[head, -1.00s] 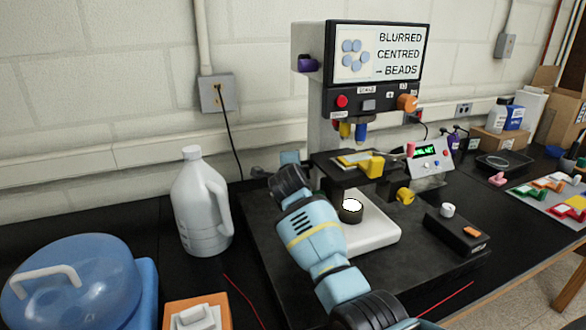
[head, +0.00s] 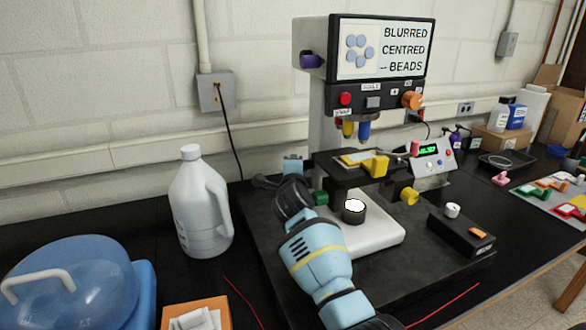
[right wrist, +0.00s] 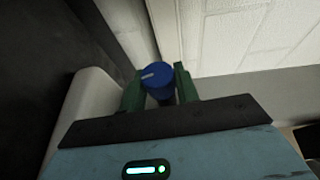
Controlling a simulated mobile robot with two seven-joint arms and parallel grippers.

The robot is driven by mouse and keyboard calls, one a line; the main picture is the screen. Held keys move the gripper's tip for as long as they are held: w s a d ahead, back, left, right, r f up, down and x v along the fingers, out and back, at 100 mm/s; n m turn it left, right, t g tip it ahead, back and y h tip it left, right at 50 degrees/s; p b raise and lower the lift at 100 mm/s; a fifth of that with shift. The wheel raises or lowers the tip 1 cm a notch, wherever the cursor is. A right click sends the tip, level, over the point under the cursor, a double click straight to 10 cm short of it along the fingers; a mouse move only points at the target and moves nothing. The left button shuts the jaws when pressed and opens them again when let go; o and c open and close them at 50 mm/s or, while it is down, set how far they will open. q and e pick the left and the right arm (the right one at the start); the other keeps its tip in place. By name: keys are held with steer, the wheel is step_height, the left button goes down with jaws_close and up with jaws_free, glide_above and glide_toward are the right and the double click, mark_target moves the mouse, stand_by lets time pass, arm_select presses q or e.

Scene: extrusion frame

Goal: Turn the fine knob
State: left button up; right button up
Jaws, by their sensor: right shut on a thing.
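A blue knob (right wrist: 156,76) with a white pointer line shows in the right wrist view, between the two green fingers of my right gripper (right wrist: 158,88), which is shut on it. In the head view my right arm reaches to the left side of the microscope (head: 318,110), and a green fingertip shows beside the stage's base. The knob is hidden behind my arm there. My left gripper is not in view.
A yellow knob (head: 409,196) sits on the microscope's right side and an orange knob (head: 412,100) under the screen. A white jug (head: 200,205) stands left of my arm. A black box (head: 461,232) with a white knob is at the right.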

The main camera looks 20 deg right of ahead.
steer(key=o, duration=1)
steer(key=shift+c, duration=0.2)
steer(key=shift+r, duration=0.1)
